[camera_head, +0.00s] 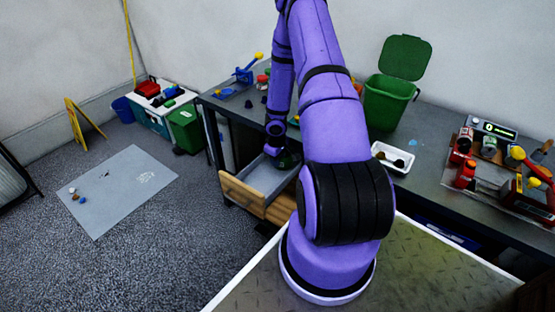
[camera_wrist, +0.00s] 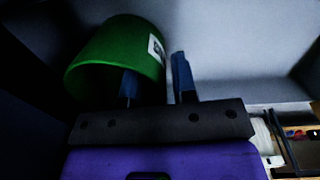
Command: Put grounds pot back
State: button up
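The green pot (camera_wrist: 115,45), which I take to be the grounds pot, has a small white label on its side and its mouth turned toward the wrist camera. In the wrist view my gripper (camera_wrist: 156,80) has its two blue fingers apart. The left finger overlaps the pot's mouth and the right finger is just outside its wall, with a gap showing beside the right finger. In the head view my gripper (camera_head: 284,160) is low inside the open drawer (camera_head: 257,180). The pot is mostly hidden there by my arm.
The drawer has a wooden front (camera_head: 243,194) and grey inner walls close around my gripper. On the table above are a green lidded bin (camera_head: 387,100), a white tray (camera_head: 394,158) with dark items, and a station with red devices (camera_head: 465,174). A grey mat (camera_head: 120,190) lies on the floor.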

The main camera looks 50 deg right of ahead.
jog(key=shift+o, duration=0.3)
jog(key=w+a+r+h, duration=0.1)
jog(key=a+r, duration=0.1)
jog(key=r, duration=1.1)
jog(key=w+a+r+h, duration=0.1)
jog(key=a+r, duration=0.2)
jog(key=r, duration=1)
jog(key=s+a+r+m+t+h, duration=0.1)
jog(key=a+r, duration=0.3)
jog(key=r, duration=0.3)
jog(key=s+a+r, duration=0.2)
jog(key=a+r, duration=0.2)
jog(key=r, duration=0.3)
jog(key=s+a+r+t+y, duration=0.3)
jog(key=s+a+r+t, duration=0.1)
jog(key=s+a+r, duration=1)
jog(key=s+a, duration=0.3)
jog(key=shift+s+a+y, duration=0.3)
jog(key=shift+s+a, duration=0.05)
jog(key=shift+s, duration=0.05)
